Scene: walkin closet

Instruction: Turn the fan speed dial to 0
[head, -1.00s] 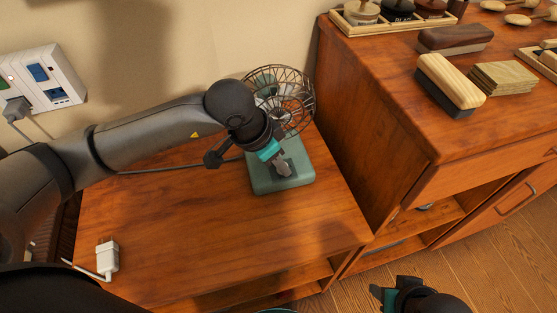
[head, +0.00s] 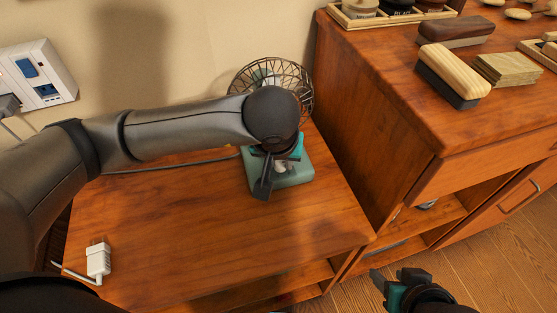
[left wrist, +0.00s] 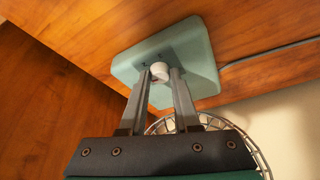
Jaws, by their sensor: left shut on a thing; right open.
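The fan has a green base (head: 296,178) and a round wire cage (head: 297,80). It stands on the lower wooden shelf top, beside the taller cabinet. In the left wrist view a whitish speed dial (left wrist: 160,71) sits on the green base (left wrist: 198,55). My left gripper (left wrist: 161,80) has its two fingers on either side of the dial, shut on it. In the head view my left gripper (head: 284,166) is at the fan base, and my arm hides the dial and part of the cage. My right gripper (head: 396,282) is open and empty at the bottom right, above the floor. The dial's markings are not readable.
A white plug (head: 98,258) lies at the shelf's front left. A wall outlet (head: 32,78) with a plug in it is at the left. The taller cabinet (head: 375,120) rises right of the fan, with brushes (head: 452,75) on top. The shelf's middle is clear.

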